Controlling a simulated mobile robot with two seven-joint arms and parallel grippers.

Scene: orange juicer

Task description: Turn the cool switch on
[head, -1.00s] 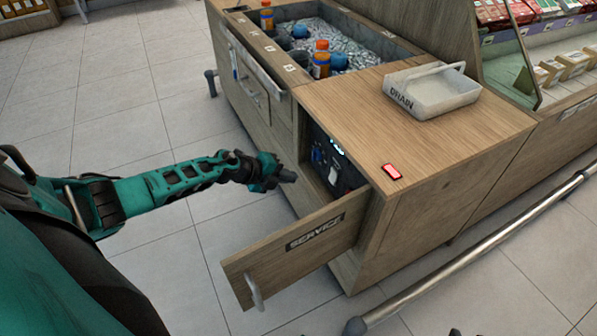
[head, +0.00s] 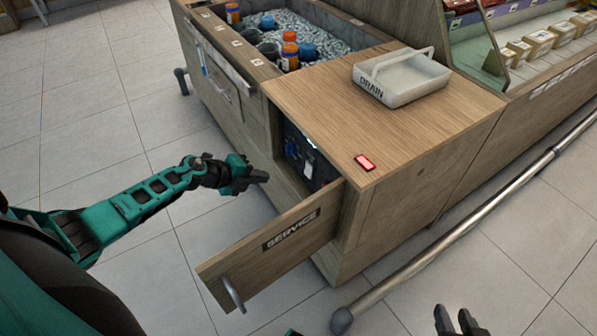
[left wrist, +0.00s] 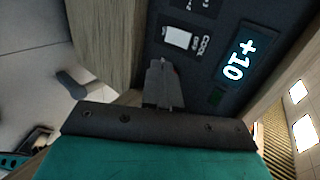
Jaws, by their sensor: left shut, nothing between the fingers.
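The dark control panel (head: 301,150) sits inside the cabinet behind the open service door. In the left wrist view, the cool switch (left wrist: 178,38) is a white rocker on this panel, with a label beside it reading COOL and, less clearly, OFF. A lit display (left wrist: 235,60) next to it reads +10. My left gripper (head: 262,177) is shut and empty just outside the opening. In the left wrist view its fingertips (left wrist: 160,66) appear just below the switch; I cannot tell whether they touch the panel. My right gripper (head: 458,316) is open at the bottom edge, away from the cabinet.
The wooden SERVICE door (head: 275,240) stands open in front of my left arm. A grey DRAIN tray (head: 410,85) and a small red-rimmed lit indicator (head: 365,162) are on the counter. A metal rail (head: 450,240) runs low at the right. Floor is clear at left.

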